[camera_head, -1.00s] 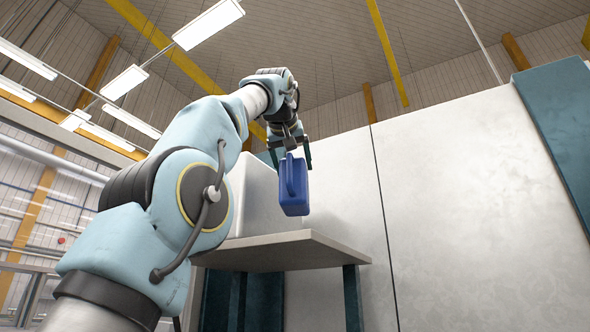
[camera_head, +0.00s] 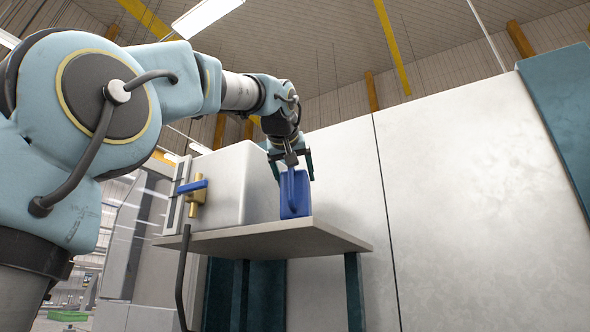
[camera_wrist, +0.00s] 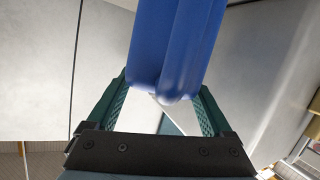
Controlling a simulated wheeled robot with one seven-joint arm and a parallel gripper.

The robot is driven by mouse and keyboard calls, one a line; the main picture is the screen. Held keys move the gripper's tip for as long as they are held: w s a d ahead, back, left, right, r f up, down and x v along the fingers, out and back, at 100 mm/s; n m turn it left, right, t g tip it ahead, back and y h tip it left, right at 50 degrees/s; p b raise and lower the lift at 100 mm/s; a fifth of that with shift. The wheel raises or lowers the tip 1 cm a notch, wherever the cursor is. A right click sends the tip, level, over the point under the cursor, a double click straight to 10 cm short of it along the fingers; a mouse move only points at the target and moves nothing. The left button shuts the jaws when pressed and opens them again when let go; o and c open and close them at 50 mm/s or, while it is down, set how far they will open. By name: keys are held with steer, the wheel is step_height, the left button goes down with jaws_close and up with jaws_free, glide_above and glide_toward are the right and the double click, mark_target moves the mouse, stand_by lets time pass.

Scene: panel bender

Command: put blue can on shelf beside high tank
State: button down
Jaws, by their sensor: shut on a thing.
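The blue can (camera_head: 297,198) is upright at the front edge of the shelf (camera_head: 270,240), right beside the white tank (camera_head: 234,184). The shelf's top surface is hidden from this low view, so I cannot tell whether the can's base touches it. My gripper (camera_head: 290,170) is above the can, with its fingers closed on the can's upper part. In the wrist view the can (camera_wrist: 176,50) sits between the two green fingers of my gripper (camera_wrist: 164,95).
A brass valve with a blue lever (camera_head: 193,190) is on the tank's left side, with a dark hose (camera_head: 183,280) hanging below it. A large pale panel wall (camera_head: 470,190) stands behind and right of the shelf. The shelf's right part looks clear.

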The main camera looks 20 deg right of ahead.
steer(key=shift+f+b, duration=0.45)
steer(key=shift+f, duration=0.1)
stand_by(0.4)
jaws_free()
steer(key=b+v, duration=0.3)
steer(key=v, duration=0.8)
steer(key=shift+a, duration=0.1)
